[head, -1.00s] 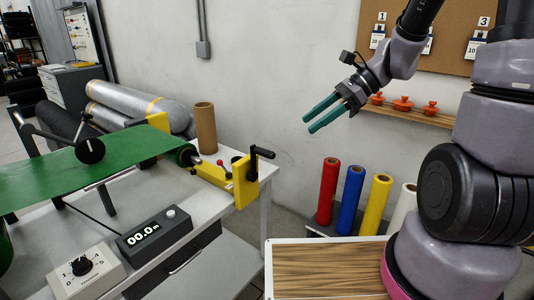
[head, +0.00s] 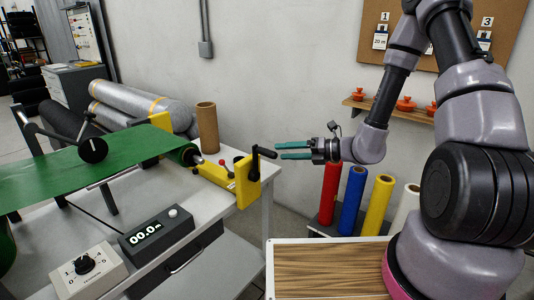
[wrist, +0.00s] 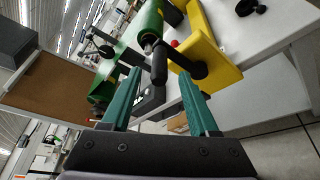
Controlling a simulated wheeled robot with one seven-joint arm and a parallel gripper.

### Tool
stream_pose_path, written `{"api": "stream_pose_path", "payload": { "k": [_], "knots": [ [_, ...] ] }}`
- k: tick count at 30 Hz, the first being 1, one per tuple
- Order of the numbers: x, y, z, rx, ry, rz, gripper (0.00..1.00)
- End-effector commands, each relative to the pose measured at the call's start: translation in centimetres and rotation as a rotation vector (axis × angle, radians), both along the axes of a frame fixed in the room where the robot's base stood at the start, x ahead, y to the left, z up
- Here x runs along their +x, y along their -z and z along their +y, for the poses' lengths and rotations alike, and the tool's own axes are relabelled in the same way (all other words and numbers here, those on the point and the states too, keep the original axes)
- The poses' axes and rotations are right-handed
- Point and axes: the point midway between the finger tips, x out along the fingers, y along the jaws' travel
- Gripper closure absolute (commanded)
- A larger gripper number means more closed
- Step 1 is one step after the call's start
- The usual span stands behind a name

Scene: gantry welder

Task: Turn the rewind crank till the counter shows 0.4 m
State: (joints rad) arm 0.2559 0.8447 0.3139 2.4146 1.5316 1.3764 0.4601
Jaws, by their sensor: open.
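The rewind crank is a black arm with a handle (head: 266,152) on the yellow bracket (head: 246,182) at the right end of the table. In the wrist view the crank handle (wrist: 159,64) lies ahead, between the lines of the two fingers. The counter (head: 156,232) is a dark box reading 00.0 m. My gripper (head: 277,151) is open, its two teal fingers pointing left at the crank handle, very near it. It also shows in the wrist view (wrist: 160,90). I cannot tell whether the fingertips touch the handle.
A control box with a knob (head: 86,266) stands left of the counter. Green sheet (head: 90,168) runs across the table to the roller. A brown cardboard tube (head: 207,127) stands behind the bracket. Red, blue, yellow and white rolls (head: 352,200) stand right of the table.

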Motion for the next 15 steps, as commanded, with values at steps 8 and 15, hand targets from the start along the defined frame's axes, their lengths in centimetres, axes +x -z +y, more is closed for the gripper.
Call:
{"api": "stream_pose_path", "payload": {
  "k": [8,15],
  "knots": [
    [1.5,1.0,4.6,0.0,-0.003,-0.001,0.39],
    [2.0,1.3,6.1,0.0,-0.002,-0.002,0.39]
  ]
}}
